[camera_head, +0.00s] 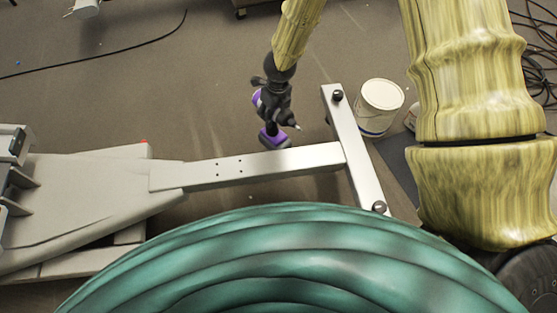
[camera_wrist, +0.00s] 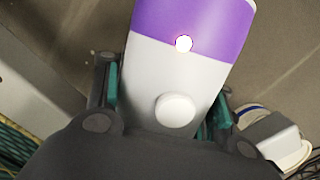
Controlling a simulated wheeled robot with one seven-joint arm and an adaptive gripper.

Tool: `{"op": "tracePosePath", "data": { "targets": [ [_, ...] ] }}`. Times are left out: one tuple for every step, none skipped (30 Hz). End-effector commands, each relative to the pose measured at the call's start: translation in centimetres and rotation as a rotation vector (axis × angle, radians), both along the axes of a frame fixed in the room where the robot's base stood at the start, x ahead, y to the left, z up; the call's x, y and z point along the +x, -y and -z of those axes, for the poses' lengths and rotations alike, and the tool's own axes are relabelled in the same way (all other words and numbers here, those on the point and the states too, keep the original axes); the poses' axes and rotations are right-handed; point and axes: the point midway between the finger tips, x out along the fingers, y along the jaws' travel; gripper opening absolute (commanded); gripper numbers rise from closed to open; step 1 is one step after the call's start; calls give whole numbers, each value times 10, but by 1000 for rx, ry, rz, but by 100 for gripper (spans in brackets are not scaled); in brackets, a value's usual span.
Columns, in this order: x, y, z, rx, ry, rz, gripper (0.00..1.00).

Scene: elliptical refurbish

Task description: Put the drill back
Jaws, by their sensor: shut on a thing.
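The drill (camera_head: 272,138) is purple with dark and grey parts. In the head view it hangs from my gripper (camera_head: 271,92), near the middle of the picture, with its bit pointing to the lower right. Its purple and white body (camera_wrist: 187,75) fills the middle of the wrist view, between the two fingers of my gripper (camera_wrist: 167,98) with their teal pads. The gripper is shut on it. In the head view the drill overlaps the upper edge of a grey metal beam (camera_head: 235,170). I cannot tell whether it touches the beam.
The beam ends in a crossbar (camera_head: 352,150) with dark round knobs. A white bucket (camera_head: 380,104) stands right of the crossbar. A large grey frame part (camera_head: 80,200) lies at left. Cables (camera_head: 540,60) lie at upper right. The floor (camera_head: 190,100) above the beam is mostly clear.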

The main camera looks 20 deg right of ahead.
Motion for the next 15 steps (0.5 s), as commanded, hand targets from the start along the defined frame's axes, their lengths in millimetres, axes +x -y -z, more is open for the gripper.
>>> {"op": "tracePosePath", "data": {
  "targets": [
    [2,3,2,2,-1,8,6],
    [3,4,2,2,-2,11,6],
    [4,6,3,0,-5,15,6],
    [4,8,3,0,-7,19,6],
    [5,9,3,-1,-8,21,6],
    [5,10,3,-2,-9,24,6],
    [6,11,4,-3,-10,25,6],
    [6,12,4,-4,-11,27,6],
    [6,13,4,-4,-12,28,6],
    [6,13,4,-4,-12,29,6],
    [7,14,5,-5,-12,29,6],
    [7,14,7,-5,-12,30,6],
    [7,14,8,-5,-12,30,6],
    [7,14,11,-5,-13,30,6],
    [7,14,14,-7,-14,30,6]
  ]
}}
